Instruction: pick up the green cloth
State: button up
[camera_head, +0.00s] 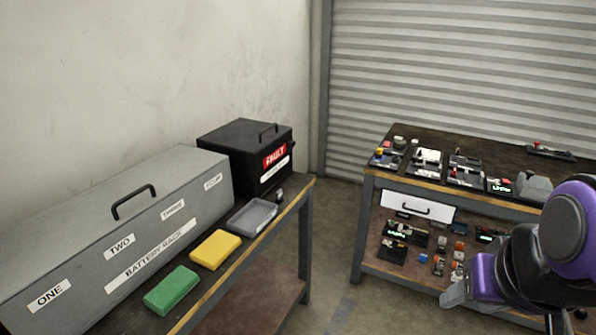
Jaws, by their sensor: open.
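The green cloth (172,290) is a flat, folded-looking green block. It lies on the left workbench in front of the grey battery rack, near the bench's front edge. A similar yellow block (215,249) lies just behind it, to the right. My gripper (458,292) shows at the lower right, at the end of my purple and black arm. It is open, well to the right of the green cloth and apart from it. Its fingers are small in view and partly hidden by the arm.
The grey battery rack (118,228) and black FAULT box (246,158) stand at the back of the left bench. A shallow grey tray (252,217) lies beyond the yellow block. A right bench (480,139) holds several parts. Floor (343,300) is clear between the benches.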

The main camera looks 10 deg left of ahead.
aim_at(164, 297)
jog(key=i+u, duration=0.15)
jog(key=u, duration=0.25)
jog(key=i+u, duration=0.15)
jog(key=u, duration=0.25)
jog(key=i+l+u, duration=0.1)
jog(key=u, duration=0.3)
jog(key=i, duration=0.05)
